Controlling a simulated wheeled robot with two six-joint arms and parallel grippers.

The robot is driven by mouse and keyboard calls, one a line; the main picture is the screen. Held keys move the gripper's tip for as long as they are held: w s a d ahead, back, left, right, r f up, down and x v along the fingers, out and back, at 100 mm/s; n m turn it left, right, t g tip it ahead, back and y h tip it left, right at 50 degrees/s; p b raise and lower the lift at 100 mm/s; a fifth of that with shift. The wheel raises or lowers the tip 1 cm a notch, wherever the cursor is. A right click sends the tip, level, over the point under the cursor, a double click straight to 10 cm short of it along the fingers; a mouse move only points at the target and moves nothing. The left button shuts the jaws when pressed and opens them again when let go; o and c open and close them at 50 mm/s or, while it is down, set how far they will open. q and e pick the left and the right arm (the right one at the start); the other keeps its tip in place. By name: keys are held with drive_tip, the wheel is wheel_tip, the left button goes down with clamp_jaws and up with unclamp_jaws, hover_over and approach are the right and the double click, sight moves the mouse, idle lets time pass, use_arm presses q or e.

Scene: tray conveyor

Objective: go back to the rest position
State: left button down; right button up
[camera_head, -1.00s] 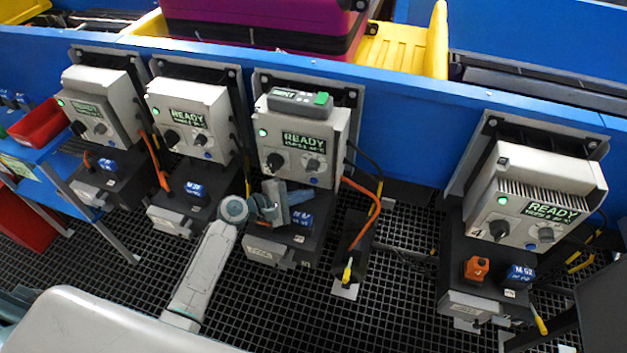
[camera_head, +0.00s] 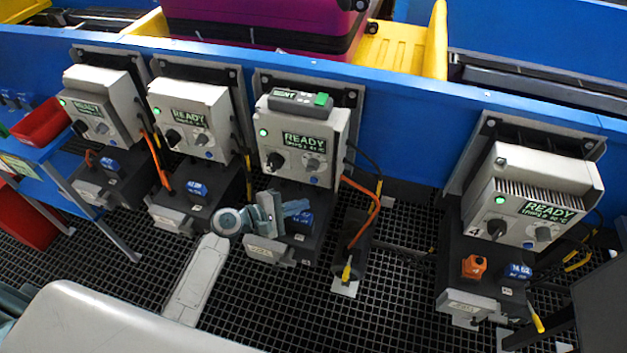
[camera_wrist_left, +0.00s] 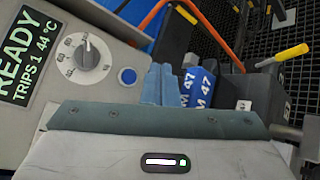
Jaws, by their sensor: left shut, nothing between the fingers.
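My left gripper (camera_head: 306,207) hangs in front of the third control box from the left, beside the blue block marked M 47 (camera_head: 301,222) on that box's lower black unit. Its two blue-grey fingers are together and empty; they also show in the left wrist view (camera_wrist_left: 158,84), just left of the blue block (camera_wrist_left: 197,86) and partly in front of it. I cannot tell whether they touch it. My left arm comes up from below. My right gripper is not in view.
Grey READY boxes (camera_head: 302,140) line the blue conveyor wall (camera_head: 420,130). A green-buttoned device (camera_head: 299,101) lies on the third box. Orange cables (camera_head: 366,215) hang to its right. A fourth box (camera_head: 535,200) stands right. Open grating floor (camera_head: 290,310) lies below.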

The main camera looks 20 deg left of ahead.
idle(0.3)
use_arm(q)
drive_tip(key=s+f+m+g+y, duration=0.3)
drive_tip(key=s+m+g+y, duration=0.15)
drive_tip(key=s+m, duration=0.9)
drive_tip(key=s+a+r+m+g+y, duration=0.3)
drive_tip(key=s+a+y, duration=0.5)
drive_tip(key=s, duration=0.7)
drive_tip(key=a+f, duration=0.2)
drive_tip(key=f, duration=1.2)
drive_tip(key=a+f, duration=0.2)
drive_tip(key=f, duration=1.2)
drive_tip(key=s+a+f+g, duration=0.1)
drive_tip(key=s+f+g, duration=0.1)
drive_tip(key=s+f, duration=1.6)
drive_tip(key=shift+a+f+n+h, duration=0.2)
drive_tip(key=shift+f+n+h, duration=0.2)
drive_tip(key=shift+f, duration=0.55)
